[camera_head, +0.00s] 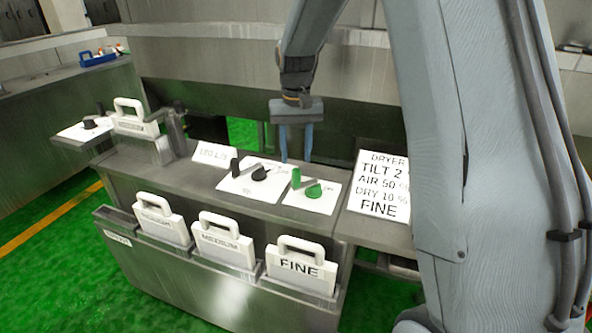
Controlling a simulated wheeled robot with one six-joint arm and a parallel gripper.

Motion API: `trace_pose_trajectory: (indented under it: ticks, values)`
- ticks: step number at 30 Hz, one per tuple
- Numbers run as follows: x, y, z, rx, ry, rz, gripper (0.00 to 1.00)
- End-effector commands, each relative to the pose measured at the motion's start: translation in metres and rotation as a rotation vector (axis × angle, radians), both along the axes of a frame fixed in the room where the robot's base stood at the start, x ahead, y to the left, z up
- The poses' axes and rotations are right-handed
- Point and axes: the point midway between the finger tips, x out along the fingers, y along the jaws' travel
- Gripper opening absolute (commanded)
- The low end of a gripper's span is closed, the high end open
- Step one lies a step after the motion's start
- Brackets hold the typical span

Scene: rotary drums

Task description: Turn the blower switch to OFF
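A white panel (233,184) on the console carries a round black knob (260,173) and an upright black peg (235,166). A second white panel (324,204) to its right carries a round green knob (313,190) and an upright green peg (296,178). Their small lettering is too small to read, so I cannot tell which is the blower switch or how it is set. My gripper (296,156) points down above and behind the green controls. Its two blue fingers are apart with nothing between them.
A sign reading DRYER, TILT 2, AIR 50, DRY 10, FINE (382,184) stands on the right. Handled white plates, including MEDIUM (224,243) and FINE (300,268), sit along the console front. A black knob (89,124) is at far left. My arm hides the right side.

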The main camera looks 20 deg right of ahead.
Motion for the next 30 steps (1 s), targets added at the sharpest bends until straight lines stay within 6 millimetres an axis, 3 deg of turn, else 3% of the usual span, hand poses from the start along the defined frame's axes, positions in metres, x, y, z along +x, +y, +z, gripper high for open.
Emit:
trace_pose_trajectory:
  ticks: [10,22,23,30]
  values:
    - [-0.001,0.0,-0.049,0.0,0.001,0.001,0.4]
    - [-0.001,0.0,-0.059,0.0,-0.001,0.001,0.4]
    - [-0.001,0.0,-0.059,0.0,-0.001,0.001,0.38]
    - [-0.001,0.0,-0.059,0.0,-0.001,0.001,0.0]
